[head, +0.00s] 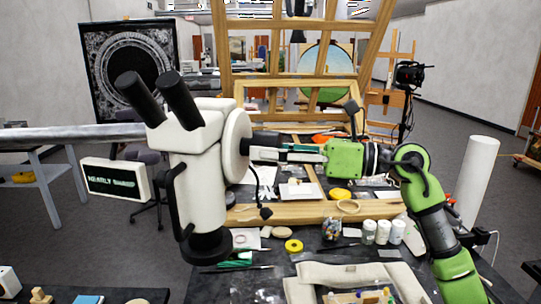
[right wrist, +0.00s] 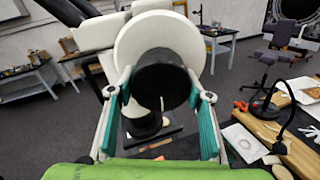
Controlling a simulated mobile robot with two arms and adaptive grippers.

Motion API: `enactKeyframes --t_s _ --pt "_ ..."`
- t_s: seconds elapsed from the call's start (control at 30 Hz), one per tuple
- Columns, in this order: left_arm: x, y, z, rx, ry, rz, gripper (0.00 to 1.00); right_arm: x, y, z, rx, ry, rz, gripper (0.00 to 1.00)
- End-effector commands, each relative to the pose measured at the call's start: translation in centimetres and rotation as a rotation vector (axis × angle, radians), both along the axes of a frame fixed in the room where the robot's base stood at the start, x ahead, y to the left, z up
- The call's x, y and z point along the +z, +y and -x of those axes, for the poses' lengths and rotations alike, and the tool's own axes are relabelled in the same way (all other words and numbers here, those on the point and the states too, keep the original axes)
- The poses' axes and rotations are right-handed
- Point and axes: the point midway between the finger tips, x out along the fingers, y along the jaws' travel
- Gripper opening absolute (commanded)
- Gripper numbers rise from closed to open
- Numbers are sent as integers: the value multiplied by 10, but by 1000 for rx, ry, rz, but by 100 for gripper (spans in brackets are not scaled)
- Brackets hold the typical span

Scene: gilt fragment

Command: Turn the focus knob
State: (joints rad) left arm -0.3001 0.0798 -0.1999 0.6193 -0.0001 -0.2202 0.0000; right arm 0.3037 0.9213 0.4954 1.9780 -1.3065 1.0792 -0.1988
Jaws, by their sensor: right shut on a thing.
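The white microscope (head: 207,150) stands in the middle of the head view, with two black eyepieces (head: 160,98) at upper left and a black objective end (head: 206,247) at the bottom. A white disc (head: 234,128) is on its right side, and the black focus knob (right wrist: 162,75) sticks out from it. My right gripper (head: 255,148) reaches in from the right and is shut on the knob, with a teal-padded finger on each side in the right wrist view. A small screen (head: 116,180) left of the microscope reads "NEARLY SHARP". My left gripper is not in view.
Below the microscope is a dark, crowded table with a yellow tape roll (head: 293,245), several white jars (head: 383,232) and a pale cushioned support (head: 350,275). A wooden easel frame (head: 300,75) stands behind. A white roll (head: 477,180) stands upright at right.

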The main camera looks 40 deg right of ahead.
Motion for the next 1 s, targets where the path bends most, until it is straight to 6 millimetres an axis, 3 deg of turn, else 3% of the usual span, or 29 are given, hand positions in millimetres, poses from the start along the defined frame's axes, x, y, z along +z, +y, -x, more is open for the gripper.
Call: enactKeyframes --t_s 0.4,0.87,0.9,0.97,1.0 --pt "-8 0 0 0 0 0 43 0 0 0 -1 122 -133 25" --pt "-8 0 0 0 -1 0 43 1 0 0 -1 133 -147 25" --pt "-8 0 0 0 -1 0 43 1 0 0 -1 133 -147 49" --pt "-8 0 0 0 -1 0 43 1 0 0 -1 133 -147 63" --pt "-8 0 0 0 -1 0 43 1 0 0 -1 134 -146 63"
